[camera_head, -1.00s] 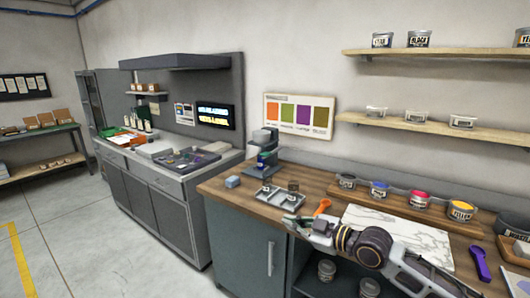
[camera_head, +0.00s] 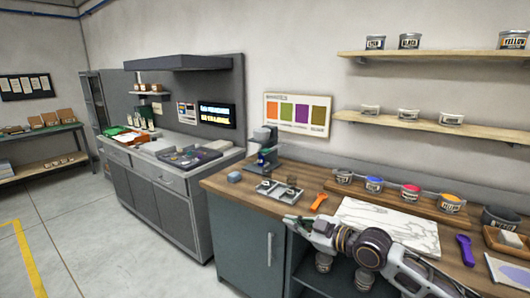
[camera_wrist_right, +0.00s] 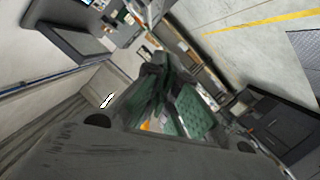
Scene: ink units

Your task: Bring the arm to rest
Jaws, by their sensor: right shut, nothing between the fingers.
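My right gripper (camera_head: 291,220) shows in the head view at the front edge of the wooden counter (camera_head: 225,187). It is shut and holds nothing. My right arm (camera_head: 365,247) comes in from the lower right, in front of the counter and the marble slab (camera_head: 390,225). In the right wrist view the dark gripper fingers (camera_wrist_right: 155,80) point out toward the room, with blurred furniture and floor beyond. My left gripper is in neither view.
An orange tool (camera_head: 318,201) lies just beyond the gripper, and a metal tray (camera_head: 279,190) is farther back. Several ink tins, including a blue one (camera_head: 374,185), stand along the counter's back. A purple tool (camera_head: 465,250) lies at right. Open floor (camera_head: 120,255) is at left.

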